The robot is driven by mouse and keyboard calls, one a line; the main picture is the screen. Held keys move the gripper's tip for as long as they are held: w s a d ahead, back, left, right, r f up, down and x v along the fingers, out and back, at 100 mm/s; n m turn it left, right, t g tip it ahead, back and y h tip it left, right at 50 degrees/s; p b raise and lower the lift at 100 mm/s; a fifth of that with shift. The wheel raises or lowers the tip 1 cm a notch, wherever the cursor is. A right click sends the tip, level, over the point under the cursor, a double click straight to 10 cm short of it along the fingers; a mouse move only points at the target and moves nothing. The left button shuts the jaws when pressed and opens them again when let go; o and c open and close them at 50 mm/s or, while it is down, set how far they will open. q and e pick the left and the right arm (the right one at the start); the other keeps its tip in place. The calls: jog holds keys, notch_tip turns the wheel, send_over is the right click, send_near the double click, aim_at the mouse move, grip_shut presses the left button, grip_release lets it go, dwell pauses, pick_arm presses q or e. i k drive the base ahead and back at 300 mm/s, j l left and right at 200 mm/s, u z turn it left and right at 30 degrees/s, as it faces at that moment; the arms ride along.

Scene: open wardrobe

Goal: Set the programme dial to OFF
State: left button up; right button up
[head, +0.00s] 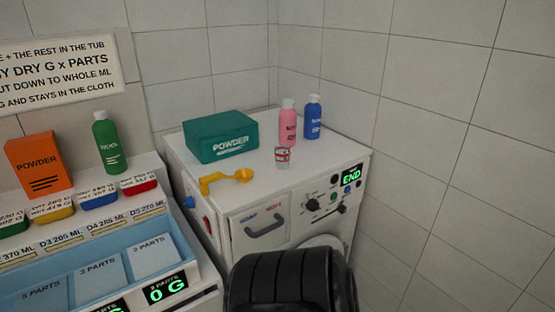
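A white washing machine (215,217) stands against the tiled corner. Its front panel carries a dark round knob (312,205) with small marks around it, which looks like the programme dial. Its pointer and lettering are too small to read. A green lit display (351,174) at the panel's upper right reads END. Smaller dark controls (342,209) sit right of the knob. A black ribbed part, which looks like my own arm, covers the machine's lower front and part of the round door (320,241). No fingertips of either gripper show.
On the machine top stand a teal powder box (220,136), a yellow scoop (228,179), a small clear cup (282,157), a pink bottle (288,124) and a blue bottle (313,118). A drawer handle (265,227) is left of the knob. A counter with trays (180,262) is at left.

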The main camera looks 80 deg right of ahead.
aim_at(312, 206)
jog(key=z, duration=0.45)
jog(key=j+z, duration=0.1)
jog(key=z, duration=0.3)
jog(key=k+z, duration=0.1)
jog(key=z, duration=0.8)
jog(key=k+z, duration=0.1)
jog(key=z, duration=0.75)
jog(key=k+z, duration=0.1)
jog(key=z, duration=0.35)
